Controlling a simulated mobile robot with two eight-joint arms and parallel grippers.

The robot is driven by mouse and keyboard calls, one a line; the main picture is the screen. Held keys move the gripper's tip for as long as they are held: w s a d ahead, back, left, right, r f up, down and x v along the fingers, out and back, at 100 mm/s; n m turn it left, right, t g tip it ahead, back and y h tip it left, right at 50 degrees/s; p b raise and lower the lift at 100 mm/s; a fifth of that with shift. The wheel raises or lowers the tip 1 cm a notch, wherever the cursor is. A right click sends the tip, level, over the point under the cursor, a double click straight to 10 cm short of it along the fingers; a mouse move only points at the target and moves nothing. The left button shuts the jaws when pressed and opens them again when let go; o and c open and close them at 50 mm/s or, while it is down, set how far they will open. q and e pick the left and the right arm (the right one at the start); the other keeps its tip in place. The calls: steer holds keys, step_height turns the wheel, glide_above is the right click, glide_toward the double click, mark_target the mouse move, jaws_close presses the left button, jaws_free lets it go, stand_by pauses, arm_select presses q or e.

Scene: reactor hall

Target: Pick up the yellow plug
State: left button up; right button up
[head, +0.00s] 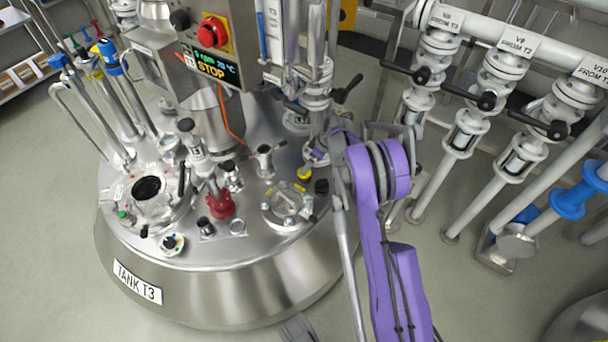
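A small yellow piece, which looks like the yellow plug (304,174), is on the top of tank T3 (230,255), right of the middle. My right arm, purple and grey, comes up from the bottom right and bends over the tank's right edge. My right gripper (316,156) is at the yellow plug, just above it, and partly hidden by fittings and the arm. I cannot tell whether its fingers are open or touch the plug.
A round flange (288,206) with small yellow parts lies in front of the plug. A red fitting (219,203) and an open port (147,189) are further left. A control box (210,45) stands behind. Valve pipes (470,130) line the right. Floor shows between.

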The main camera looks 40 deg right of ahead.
steer(key=b+x, duration=0.1)
steer(key=x, duration=0.5)
steer(key=shift+a+f+b, duration=0.15)
steer(key=shift+f+b, duration=0.15)
steer(key=shift+f, duration=0.05)
steer(key=shift+r, duration=0.1)
steer(key=c, duration=1.4)
